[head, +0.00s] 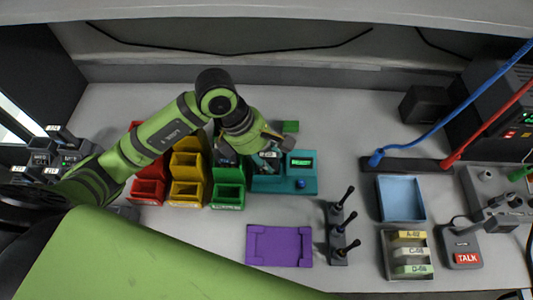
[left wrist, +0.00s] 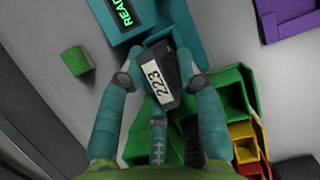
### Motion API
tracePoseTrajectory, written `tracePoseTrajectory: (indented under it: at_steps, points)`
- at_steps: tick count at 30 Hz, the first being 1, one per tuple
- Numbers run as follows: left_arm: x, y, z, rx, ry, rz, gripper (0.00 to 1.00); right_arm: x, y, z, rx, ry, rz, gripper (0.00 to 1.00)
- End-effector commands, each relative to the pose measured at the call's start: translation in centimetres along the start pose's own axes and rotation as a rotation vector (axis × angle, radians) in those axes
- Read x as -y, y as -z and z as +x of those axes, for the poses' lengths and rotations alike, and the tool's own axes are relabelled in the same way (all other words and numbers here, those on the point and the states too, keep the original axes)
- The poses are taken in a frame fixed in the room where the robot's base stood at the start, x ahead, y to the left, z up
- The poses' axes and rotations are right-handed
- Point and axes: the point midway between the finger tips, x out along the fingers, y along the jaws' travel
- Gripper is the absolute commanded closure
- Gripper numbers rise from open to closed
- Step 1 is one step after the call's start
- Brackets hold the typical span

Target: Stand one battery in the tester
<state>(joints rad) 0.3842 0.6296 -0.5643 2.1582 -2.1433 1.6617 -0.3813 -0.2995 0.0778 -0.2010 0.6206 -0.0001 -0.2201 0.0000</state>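The teal tester (head: 300,183) stands at mid-table with a lit green display and a blue button. My left gripper (head: 268,154) is over the left part of the tester, with its fingers closed around a dark battery with a white label (head: 267,155). In the left wrist view the fingers (left wrist: 160,78) grip both sides of the battery (left wrist: 178,72), whose label reads 223. The battery's far end overlaps the tester (left wrist: 180,22) near its slot. I cannot tell whether it is seated. My right gripper does not show.
Red, yellow and green bins (head: 187,193) stand left of the tester. A small green block (head: 291,127) lies behind it. A purple tray (head: 279,246) and black levers (head: 340,235) are in front. More labelled dark units (head: 68,158) stand at the left.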

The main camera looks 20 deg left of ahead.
Motion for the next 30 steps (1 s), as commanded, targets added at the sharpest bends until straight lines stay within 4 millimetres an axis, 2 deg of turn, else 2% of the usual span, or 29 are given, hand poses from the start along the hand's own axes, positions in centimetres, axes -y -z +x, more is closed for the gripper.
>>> tracePoseTrajectory:
  at_steps: [1,2,14,17,30]
  points:
    - [0.0,0.0,0.0,0.000,0.000,0.000,0.49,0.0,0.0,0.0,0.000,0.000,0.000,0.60]
    - [0.0,0.0,0.0,0.000,0.000,0.000,0.38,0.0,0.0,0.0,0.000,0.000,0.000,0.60]
    - [0.0,0.0,-0.3,-0.001,0.000,0.000,0.38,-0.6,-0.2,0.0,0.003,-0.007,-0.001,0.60]
    - [-0.1,0.1,-1.4,-0.002,-0.001,0.000,0.38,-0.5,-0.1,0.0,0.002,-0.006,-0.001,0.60]
    - [-0.1,0.0,-10.1,-0.002,-0.003,0.001,0.38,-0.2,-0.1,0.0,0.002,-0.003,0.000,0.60]
